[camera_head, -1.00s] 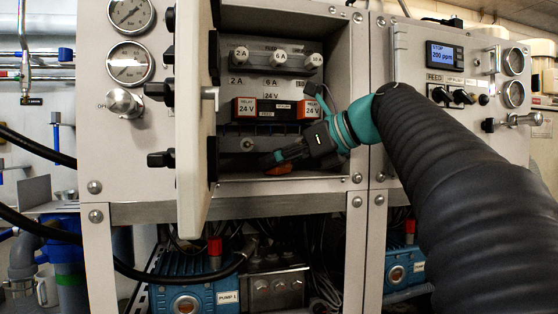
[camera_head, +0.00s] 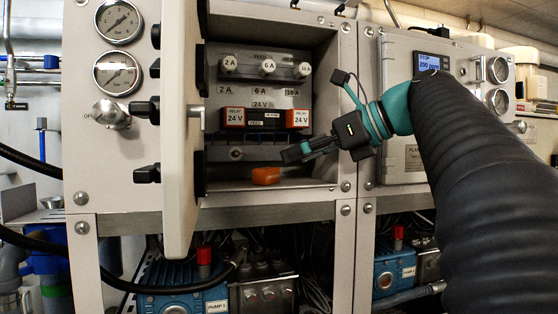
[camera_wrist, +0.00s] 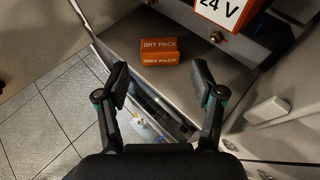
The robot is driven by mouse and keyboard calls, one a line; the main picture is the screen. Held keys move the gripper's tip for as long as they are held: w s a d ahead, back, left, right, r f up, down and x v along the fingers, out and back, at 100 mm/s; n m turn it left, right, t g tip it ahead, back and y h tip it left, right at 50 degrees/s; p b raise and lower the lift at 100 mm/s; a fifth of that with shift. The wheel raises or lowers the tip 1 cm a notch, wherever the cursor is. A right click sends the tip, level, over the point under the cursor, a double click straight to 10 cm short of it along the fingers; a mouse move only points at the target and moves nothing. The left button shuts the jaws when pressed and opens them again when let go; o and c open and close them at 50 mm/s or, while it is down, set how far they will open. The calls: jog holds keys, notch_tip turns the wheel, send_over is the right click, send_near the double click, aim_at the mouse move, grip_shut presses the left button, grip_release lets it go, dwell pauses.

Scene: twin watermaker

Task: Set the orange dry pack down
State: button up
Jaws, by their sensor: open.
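The orange dry pack (camera_head: 266,176) lies on the floor of the open cabinet (camera_head: 325,184), below the fuses and relays. In the wrist view the dry pack (camera_wrist: 160,51) shows its "DRY PACK" lettering and sits beyond my fingertips. My gripper (camera_head: 291,152) is at the cabinet opening, to the right of and a little above the pack. In the wrist view my gripper (camera_wrist: 160,80) has its two fingers wide apart with nothing between them. The pack is clear of both fingers.
The cabinet door (camera_head: 182,125) stands open on the left. A closed panel (camera_head: 408,160) is to the right. A blue pump (camera_head: 182,302) stands below.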

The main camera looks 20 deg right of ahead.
jog(key=shift+v, duration=2.2)
